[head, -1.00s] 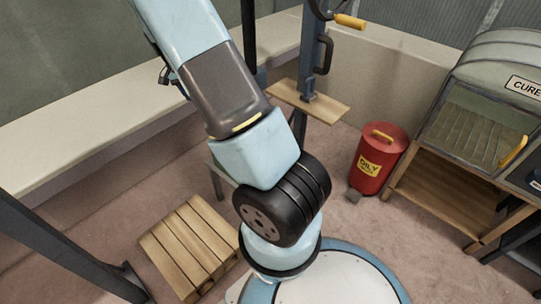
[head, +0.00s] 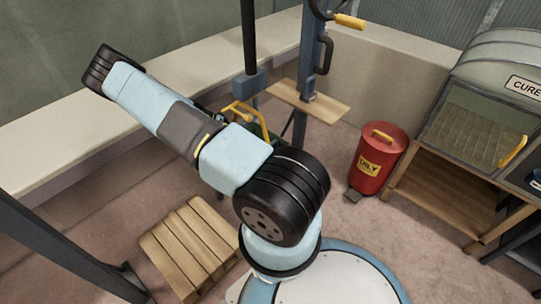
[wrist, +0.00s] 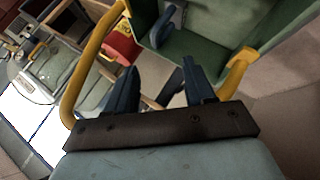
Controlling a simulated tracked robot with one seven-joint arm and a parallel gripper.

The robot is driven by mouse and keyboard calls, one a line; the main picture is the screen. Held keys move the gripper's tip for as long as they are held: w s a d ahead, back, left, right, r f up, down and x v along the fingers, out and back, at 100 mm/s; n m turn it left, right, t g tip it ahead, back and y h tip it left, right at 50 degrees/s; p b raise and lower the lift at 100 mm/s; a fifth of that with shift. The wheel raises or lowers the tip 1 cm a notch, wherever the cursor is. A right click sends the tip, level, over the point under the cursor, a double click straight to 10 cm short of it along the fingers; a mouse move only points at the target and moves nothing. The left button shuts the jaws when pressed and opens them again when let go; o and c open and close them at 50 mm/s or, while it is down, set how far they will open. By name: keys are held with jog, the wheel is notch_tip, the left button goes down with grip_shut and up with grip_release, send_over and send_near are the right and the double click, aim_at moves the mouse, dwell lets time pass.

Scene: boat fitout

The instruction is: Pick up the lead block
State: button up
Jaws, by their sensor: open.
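I cannot make out the lead block for certain in either view. In the wrist view my gripper (wrist: 160,72) has its two dark blue fingers apart, with nothing between them. Beyond the fingertips is a green open-topped holder (wrist: 198,46) with yellow tubular handles (wrist: 92,62). A small blue-grey piece (wrist: 164,26) shows against the green; I cannot tell what it is. In the head view the green and yellow thing (head: 243,112) is partly hidden behind my arm. My gripper does not show there.
A red oily-waste bin (head: 377,160) stands on the floor at the right, beside a wooden stand (head: 440,195) with the CURE oven (head: 480,120). A slatted wooden platform (head: 190,245) lies at the lower left. A post with a wooden board (head: 308,101) stands behind my arm.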

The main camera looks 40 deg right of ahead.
jog(key=shift+g+h, duration=0.5)
jog(key=shift+h, duration=0.4)
jog(key=shift+w+f+x, duration=0.15)
jog(key=shift+w+x, duration=0.05)
jog(key=shift+x, duration=3.4)
jog(key=shift+w+f+x, duration=0.15)
jog(key=shift+x, duration=3.45)
jog(key=shift+w+f+x, duration=0.1)
jog(key=shift+w+x, duration=0.1)
jog(key=shift+x, duration=3.4)
grip_shut()
